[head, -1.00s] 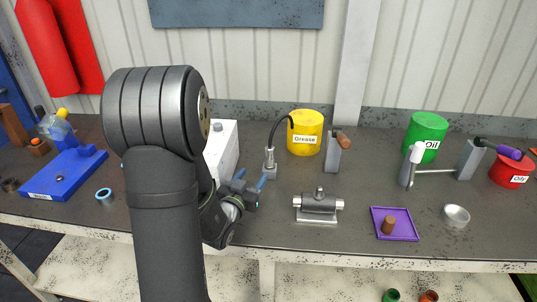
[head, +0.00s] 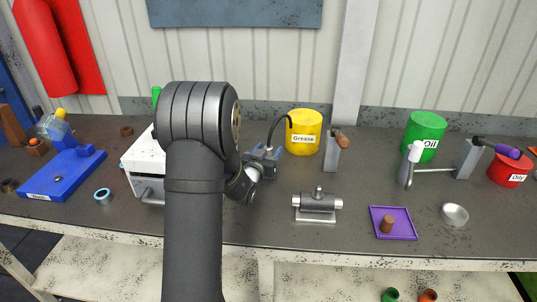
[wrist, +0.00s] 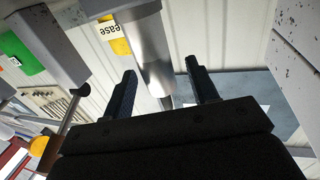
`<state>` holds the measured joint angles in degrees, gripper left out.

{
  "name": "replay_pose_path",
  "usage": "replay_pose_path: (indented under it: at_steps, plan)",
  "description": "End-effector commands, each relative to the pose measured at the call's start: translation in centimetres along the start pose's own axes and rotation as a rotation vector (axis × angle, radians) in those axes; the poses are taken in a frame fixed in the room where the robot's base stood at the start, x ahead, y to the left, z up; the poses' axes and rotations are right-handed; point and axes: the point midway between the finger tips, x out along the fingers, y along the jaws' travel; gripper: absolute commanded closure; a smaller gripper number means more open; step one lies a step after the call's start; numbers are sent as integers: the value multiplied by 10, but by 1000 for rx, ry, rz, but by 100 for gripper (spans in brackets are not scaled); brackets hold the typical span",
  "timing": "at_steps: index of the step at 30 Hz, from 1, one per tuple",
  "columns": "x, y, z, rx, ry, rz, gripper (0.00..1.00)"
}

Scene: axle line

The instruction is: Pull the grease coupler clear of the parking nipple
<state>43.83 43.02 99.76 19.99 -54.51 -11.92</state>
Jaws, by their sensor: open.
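The grease coupler is a grey cylinder that shows in the wrist view (wrist: 153,62), running between my two fingers. In the head view it is mostly hidden by my gripper (head: 267,154), below the end of the black hose (head: 273,128). In the wrist view my gripper (wrist: 161,72) is open, with one finger on each side of the coupler and gaps visible on both sides. A grey block, seemingly the parking post (wrist: 125,8), is at the coupler's far end. The parking nipple itself is hidden.
The yellow grease drum (head: 304,140) stands close behind, with a grey post (head: 332,156) right of it. A grey cylinder fixture (head: 318,203) is in front right. A white box (head: 143,160) stands left of my arm. A purple tray (head: 393,228) lies further right.

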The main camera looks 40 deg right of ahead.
Motion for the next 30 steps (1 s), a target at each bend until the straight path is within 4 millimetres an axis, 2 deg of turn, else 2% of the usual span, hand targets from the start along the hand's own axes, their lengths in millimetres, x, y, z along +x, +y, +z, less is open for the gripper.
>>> replay_pose_path:
  at_steps: [3, 6, 13, 14, 21, 22, 30]
  plan:
    - [16, 0, 0, 0, 0, 0, 46]
    - [24, 0, 0, 0, 0, 0, 46]
    - [25, 0, 0, 0, -1, -1, 46]
    - [25, 0, 0, 0, -1, -1, 48]
    - [25, 0, 0, 0, 0, 0, 95]
    - [25, 0, 0, 0, 0, 0, 98]
    - [25, 0, -2, 0, 1, 0, 98]
